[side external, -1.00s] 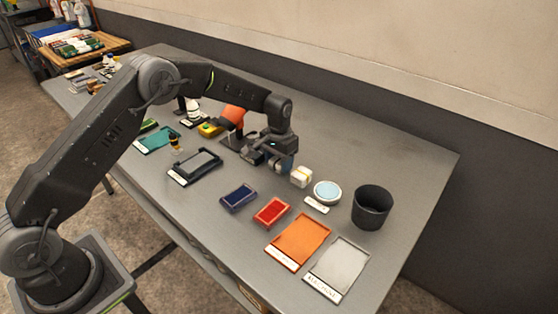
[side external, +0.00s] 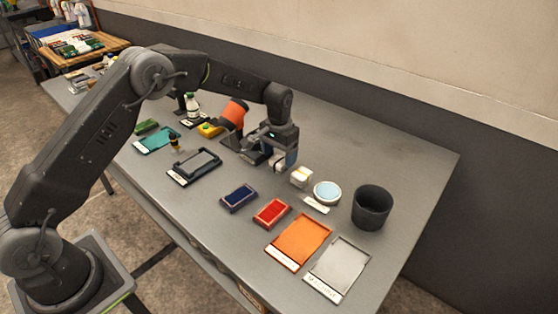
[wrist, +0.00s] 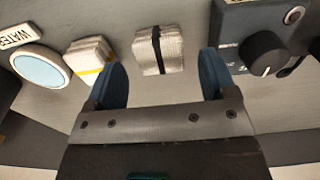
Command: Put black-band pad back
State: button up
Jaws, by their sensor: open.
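The black-band pad (wrist: 159,50) is a pale, woven-looking block with a dark band around its middle. In the wrist view it lies on the grey table, in line with the gap between my fingertips. My gripper (wrist: 162,68) is open, with one blue finger to each side of the pad's line; I cannot tell how high above the table they are. In the side view my gripper (side external: 273,158) is low over the middle of the table, and the black-band pad is hidden there. A similar yellow-band pad (wrist: 90,56) lies just left of the fingers; it also shows in the side view (side external: 301,177).
A water dish (wrist: 41,66) with a label stands beyond the yellow-band pad.

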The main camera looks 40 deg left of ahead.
aim_at(279, 160)
jog(key=s+r+t, duration=0.1)
jog(key=s+r, duration=0.3)
jog(key=r, duration=0.6)
jog(key=s+r, duration=0.3)
jog(key=r, duration=0.6)
jog(key=s+r+t, duration=0.2)
jog(key=s+r, duration=0.4)
jog(key=s, duration=0.4)
jog(key=s+f+t, duration=0.2)
jog(key=s, duration=1.6)
jog(key=shift+s+d+f+t, duration=0.3)
jog(key=shift+s+d+f, duration=0.05)
jog(key=shift+d+f, duration=0.1)
